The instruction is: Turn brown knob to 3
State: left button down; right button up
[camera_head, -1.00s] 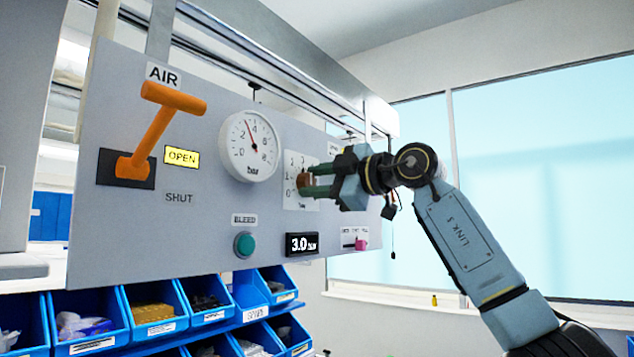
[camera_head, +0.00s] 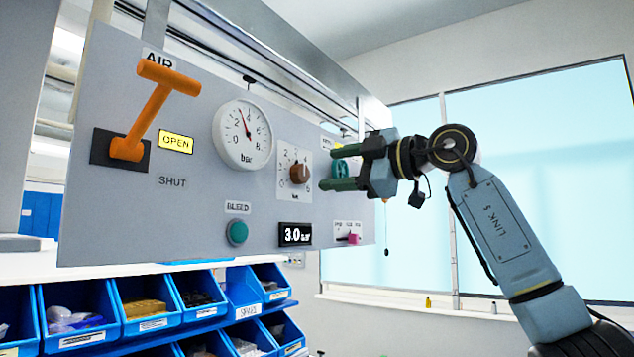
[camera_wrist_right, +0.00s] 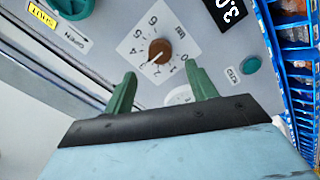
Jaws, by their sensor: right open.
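The brown knob (camera_head: 300,173) sits on a white numbered plate (camera_head: 284,187) on the grey panel, right of the gauge. In the right wrist view the knob (camera_wrist_right: 160,50) shows a pale pointer line toward the lower left; the exact number is hard to read. The black display (camera_head: 295,235) reads 3.0. My right gripper (camera_head: 332,168) is open and empty, to the right of the knob and apart from it. Its two green fingertips also show in the right wrist view (camera_wrist_right: 160,76), with the knob beyond them. My left gripper is not in view.
The panel holds a round gauge (camera_head: 242,134), an orange lever (camera_head: 150,108) beside OPEN, a green bleed button (camera_head: 237,232), a pink slider (camera_head: 353,239) and a teal round part (camera_head: 341,170) behind my right fingers. Blue bins (camera_head: 145,305) stand below.

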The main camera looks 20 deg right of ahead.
jog(key=b+v, duration=0.1)
jog(key=v, duration=0.6)
jog(key=shift+b, duration=0.4)
